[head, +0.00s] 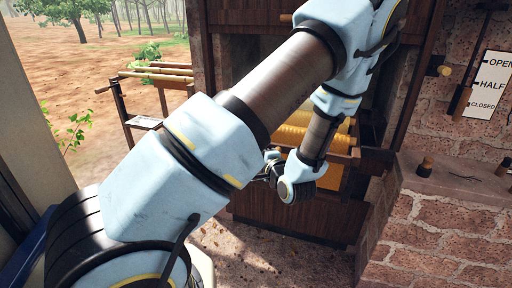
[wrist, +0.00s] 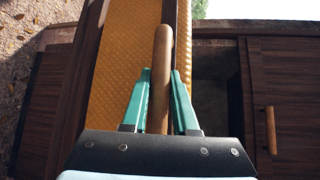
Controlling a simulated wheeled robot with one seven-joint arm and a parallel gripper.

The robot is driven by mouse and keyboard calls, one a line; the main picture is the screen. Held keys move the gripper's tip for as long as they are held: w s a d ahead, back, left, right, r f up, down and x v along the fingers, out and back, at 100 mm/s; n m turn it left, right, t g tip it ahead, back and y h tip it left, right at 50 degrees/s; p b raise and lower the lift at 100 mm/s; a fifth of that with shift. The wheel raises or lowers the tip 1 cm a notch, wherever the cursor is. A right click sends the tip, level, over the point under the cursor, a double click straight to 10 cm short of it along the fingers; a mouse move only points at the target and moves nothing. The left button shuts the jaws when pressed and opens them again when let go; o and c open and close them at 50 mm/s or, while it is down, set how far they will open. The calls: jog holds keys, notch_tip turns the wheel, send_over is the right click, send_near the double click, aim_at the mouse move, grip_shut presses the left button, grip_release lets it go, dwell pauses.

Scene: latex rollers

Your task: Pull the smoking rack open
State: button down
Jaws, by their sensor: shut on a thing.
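The smoking rack (head: 343,158) is a wooden frame with ribbed yellow sheets, at the dark wooden smokehouse cabinet in the head view. My arm hides much of its left side. In the wrist view, a yellow textured sheet (wrist: 122,72) lies between the rack's wooden rails. A rounded brown wooden handle (wrist: 162,60) stands between the teal fingers of my gripper (wrist: 161,82), which is shut on it. In the head view my gripper is at the rack's front, mostly hidden by my wrist. How far the rack is out is hard to tell.
The cabinet (head: 290,216) has a dark opening beside the rack. A brick ledge (head: 460,185) with small knobs stands at right, below a sign (head: 489,85) reading OPEN, HALF, CLOSED. A wooden stand with rollers (head: 155,78) is at left. Another door handle (wrist: 270,130) shows at right.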

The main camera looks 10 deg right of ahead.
jog(key=shift+s+a, duration=0.1)
jog(key=shift+s, duration=0.15)
jog(key=c, duration=0.7)
grip_release()
jog(key=b+v, duration=0.2)
jog(key=v, duration=0.8)
jog(key=shift+s, duration=0.3)
